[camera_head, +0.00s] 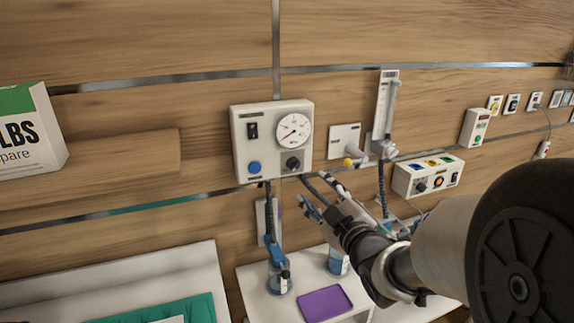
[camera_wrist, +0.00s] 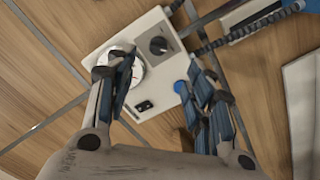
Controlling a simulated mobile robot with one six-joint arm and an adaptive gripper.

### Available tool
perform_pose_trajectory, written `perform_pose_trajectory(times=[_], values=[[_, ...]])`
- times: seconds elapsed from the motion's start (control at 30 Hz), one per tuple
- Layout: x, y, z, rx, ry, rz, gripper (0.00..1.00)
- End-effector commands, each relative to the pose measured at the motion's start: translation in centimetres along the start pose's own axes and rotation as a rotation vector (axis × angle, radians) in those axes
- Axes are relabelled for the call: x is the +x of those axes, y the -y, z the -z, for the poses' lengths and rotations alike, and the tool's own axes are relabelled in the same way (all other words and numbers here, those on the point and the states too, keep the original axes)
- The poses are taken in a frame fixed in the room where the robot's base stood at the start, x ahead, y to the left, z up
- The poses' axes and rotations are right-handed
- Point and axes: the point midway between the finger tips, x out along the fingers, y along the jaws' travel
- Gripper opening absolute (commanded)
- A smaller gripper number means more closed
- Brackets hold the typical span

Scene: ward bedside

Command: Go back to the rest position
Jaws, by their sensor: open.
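My gripper (camera_head: 318,196) is open and empty, in front of the wood-panelled wall, just below and right of a white gauge box (camera_head: 240,150). In the wrist view my gripper (camera_wrist: 163,92) has its fingers spread to either side, with the gauge box (camera_wrist: 128,38) seen between and beyond them. The box carries a dial gauge (camera_head: 293,131), a black knob (camera_head: 293,164), a blue button (camera_head: 254,167) and a black switch (camera_head: 252,130). In the wrist view the left finger covers part of the dial. No contact between my fingers and the box is visible.
A second control box (camera_head: 428,176) is behind my arm. Below are a white surface with a purple tray (camera_head: 325,303) and bottles. A green-white carton (camera_head: 25,135) is far left.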

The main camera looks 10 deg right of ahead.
Motion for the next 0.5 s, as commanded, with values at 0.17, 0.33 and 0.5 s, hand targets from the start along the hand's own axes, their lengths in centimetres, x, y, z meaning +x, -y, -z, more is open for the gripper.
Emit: perform_pose_trajectory(times=[0.17, 0.33, 0.5], values=[[-2.2, -0.3, -0.6, 0.086, 0.182, 0.029, 0.49], [-6.5, 0.4, -1.6, 0.230, 0.405, 0.061, 0.49], [-12.2, 2.4, -2.2, 0.397, 0.618, 0.102, 0.49]])
